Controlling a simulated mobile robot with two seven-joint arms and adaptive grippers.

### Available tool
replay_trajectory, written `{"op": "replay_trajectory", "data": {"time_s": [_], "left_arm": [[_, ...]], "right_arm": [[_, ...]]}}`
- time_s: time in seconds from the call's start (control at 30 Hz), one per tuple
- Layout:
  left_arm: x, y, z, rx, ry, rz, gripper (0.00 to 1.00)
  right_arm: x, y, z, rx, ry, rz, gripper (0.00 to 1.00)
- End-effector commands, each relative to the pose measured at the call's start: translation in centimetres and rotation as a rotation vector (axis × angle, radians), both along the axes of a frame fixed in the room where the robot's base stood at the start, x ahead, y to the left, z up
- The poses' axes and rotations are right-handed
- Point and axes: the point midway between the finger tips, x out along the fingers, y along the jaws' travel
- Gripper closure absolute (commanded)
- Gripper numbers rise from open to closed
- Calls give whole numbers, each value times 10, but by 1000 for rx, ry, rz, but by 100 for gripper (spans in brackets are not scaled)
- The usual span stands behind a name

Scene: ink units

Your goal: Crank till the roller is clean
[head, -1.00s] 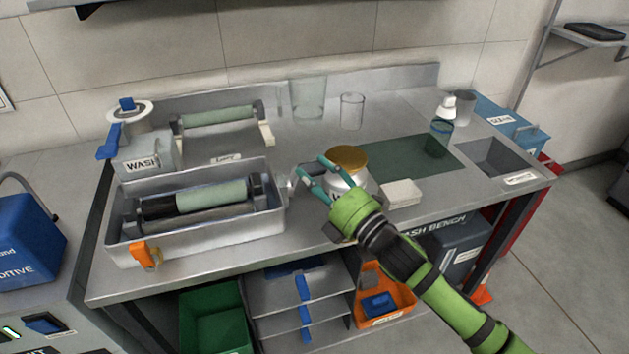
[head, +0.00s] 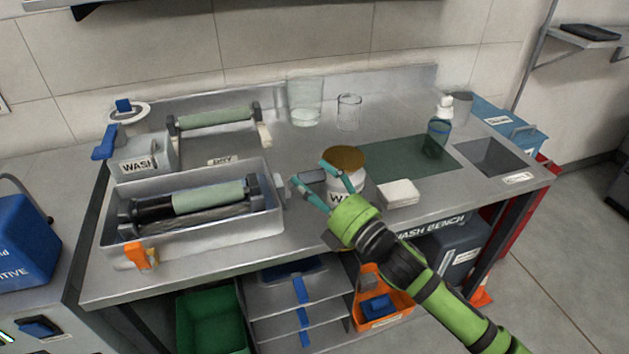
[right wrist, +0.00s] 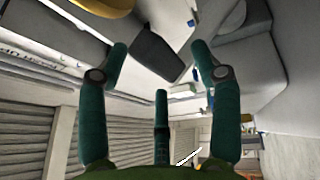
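The roller (head: 208,197) lies in a metal wash tray (head: 262,226) at the left of the bench. Its right part is pale green and its left end is dark. A dark grey crank handle (head: 312,177) sticks out to the right of the tray. My right gripper (head: 309,173) is open at the handle, with its teal fingers spread to either side. In the right wrist view a dark block (right wrist: 157,52), seemingly the handle, lies beyond and between the open fingers, with gaps on both sides. Contact is not visible. My left gripper is out of view.
A gold-lidded jar (head: 344,160) stands close behind my right gripper, with a white block (head: 399,193) to its right. A second roller (head: 217,117) rests on a rack behind the tray. The dark green mat (head: 392,160) has free room.

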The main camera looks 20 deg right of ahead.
Motion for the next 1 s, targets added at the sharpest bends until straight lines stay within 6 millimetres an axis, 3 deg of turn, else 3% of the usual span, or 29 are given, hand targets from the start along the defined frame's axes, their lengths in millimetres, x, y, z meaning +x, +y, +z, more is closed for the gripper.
{"op": "replay_trajectory", "data": {"time_s": [0.03, 0.7, 0.87, 1.0], "left_arm": [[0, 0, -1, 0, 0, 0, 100], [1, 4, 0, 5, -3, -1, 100], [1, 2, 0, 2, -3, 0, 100], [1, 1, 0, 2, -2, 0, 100]], "right_arm": [[2, -4, -9, -3, 24, -11, 38], [1, -4, -5, -7, 12, -11, 38], [-13, -10, -7, -6, 12, -10, 38], [-35, -19, -11, -7, 12, -10, 38]]}}
